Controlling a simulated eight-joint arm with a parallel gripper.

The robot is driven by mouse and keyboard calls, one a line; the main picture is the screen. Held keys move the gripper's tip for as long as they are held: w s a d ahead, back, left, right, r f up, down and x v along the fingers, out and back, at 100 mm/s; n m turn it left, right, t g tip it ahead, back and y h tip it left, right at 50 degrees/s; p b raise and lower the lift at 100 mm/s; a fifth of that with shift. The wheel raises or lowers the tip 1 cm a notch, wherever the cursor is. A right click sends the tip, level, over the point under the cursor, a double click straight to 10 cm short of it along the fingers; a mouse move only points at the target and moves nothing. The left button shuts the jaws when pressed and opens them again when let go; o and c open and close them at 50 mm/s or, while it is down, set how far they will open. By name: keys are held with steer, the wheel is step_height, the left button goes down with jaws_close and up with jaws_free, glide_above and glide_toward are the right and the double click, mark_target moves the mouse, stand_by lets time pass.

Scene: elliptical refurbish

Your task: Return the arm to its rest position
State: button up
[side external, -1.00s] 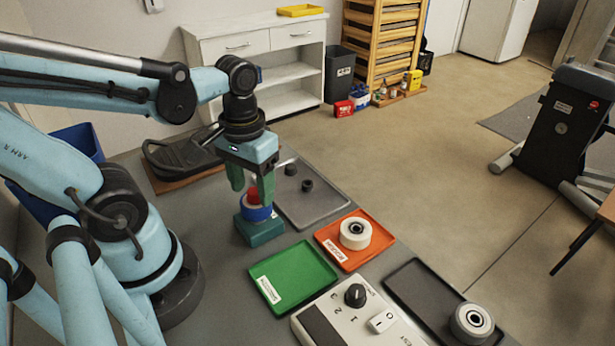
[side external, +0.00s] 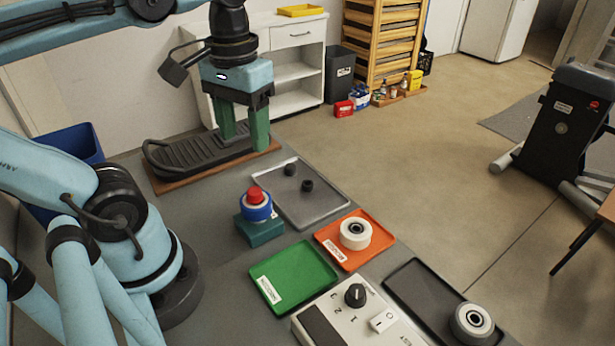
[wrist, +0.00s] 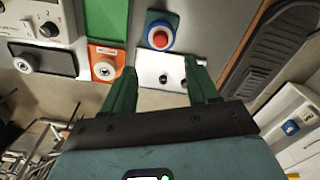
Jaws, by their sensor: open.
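My gripper (side external: 243,138) is open and empty, raised above the back of the bench in the side view. Its two green fingers point down and stand apart, in front of the black pedal (side external: 200,152) in the picture. In the wrist view my gripper (wrist: 163,88) also shows open, with nothing between the fingers. A red-topped blue round piece (side external: 257,208) sits on a teal block (side external: 262,231), apart from my gripper.
A grey tray (side external: 310,215) holds two small dark parts. An orange tray (side external: 375,255) holds a white wheel (side external: 355,233). A green tray (side external: 293,275) is empty. A control box (side external: 345,318) and a dark tray (side external: 420,283) with a grey wheel (side external: 472,322) stand in front.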

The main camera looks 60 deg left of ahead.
stand_by(0.3)
steer(key=w+d+f+m+t, duration=0.2)
steer(key=w+f+m+t, duration=0.2)
steer(key=w+f+t, duration=0.2)
steer(key=shift+w+f+t, duration=0.25)
steer(key=shift+w+t, duration=0.35)
steer(key=shift+w, duration=0.65)
steer(key=shift+d, duration=0.1)
